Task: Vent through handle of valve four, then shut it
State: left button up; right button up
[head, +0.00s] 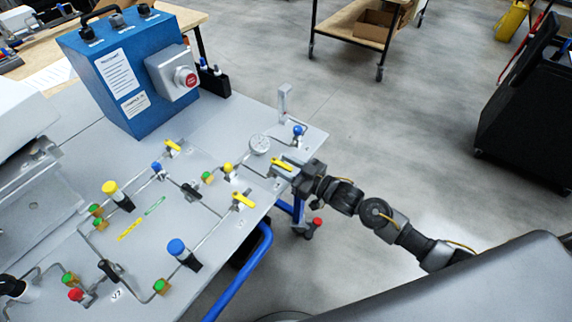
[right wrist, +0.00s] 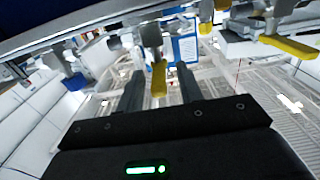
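A yellow valve handle (head: 283,163) sits near the right edge of the grey panel (head: 215,290). My right gripper (head: 287,172) is at this handle, reaching in from the right. In the right wrist view the yellow handle (right wrist: 158,78) stands between my two spread fingers (right wrist: 158,88), with gaps visible on both sides. The gripper is open, and no contact shows. Other yellow handles are the lower one (head: 243,200) and the upper one (head: 172,145). The number beside the handle at my gripper is too small to read. My left gripper is not in view.
A round gauge (head: 260,145) and a blue knob (head: 298,130) stand close behind my right gripper. A blue box with a red button (head: 185,77) stands at the back. Blue tubing (head: 245,270) runs along the panel's front edge.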

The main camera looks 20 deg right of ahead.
jog(key=shift+c, duration=0.5)
grip_shut()
